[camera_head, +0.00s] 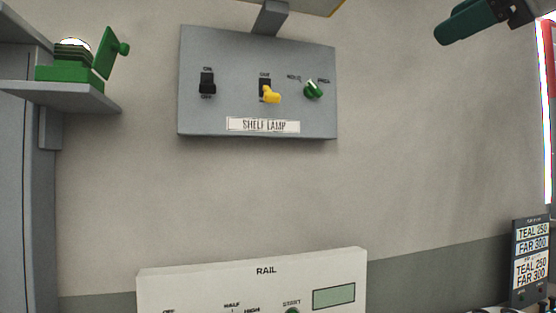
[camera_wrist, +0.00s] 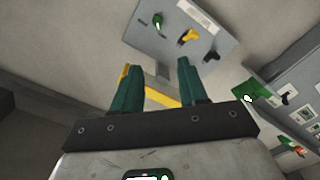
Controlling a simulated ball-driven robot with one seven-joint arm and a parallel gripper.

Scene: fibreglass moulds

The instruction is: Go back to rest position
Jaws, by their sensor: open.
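My gripper (camera_head: 468,27) shows at the top right of the head view, with its dark green fingers clear of everything. In the wrist view my gripper (camera_wrist: 160,88) has its two green fingers apart with nothing held between them. Beyond the fingers is the grey shelf lamp panel (camera_head: 257,82), which also shows in the wrist view (camera_wrist: 185,65). The panel carries a black switch (camera_head: 207,83), a yellow lever (camera_head: 270,94) and a green knob (camera_head: 313,89). The gripper is apart from the panel, to its right in the head view.
A grey shelf (camera_head: 62,96) at the left holds a green device (camera_head: 72,72) with a hinged lid. A white rail panel (camera_head: 255,285) is at the bottom. A dark sign (camera_head: 531,262) stands at the right, below a bright light strip (camera_head: 547,120). The wall between is bare.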

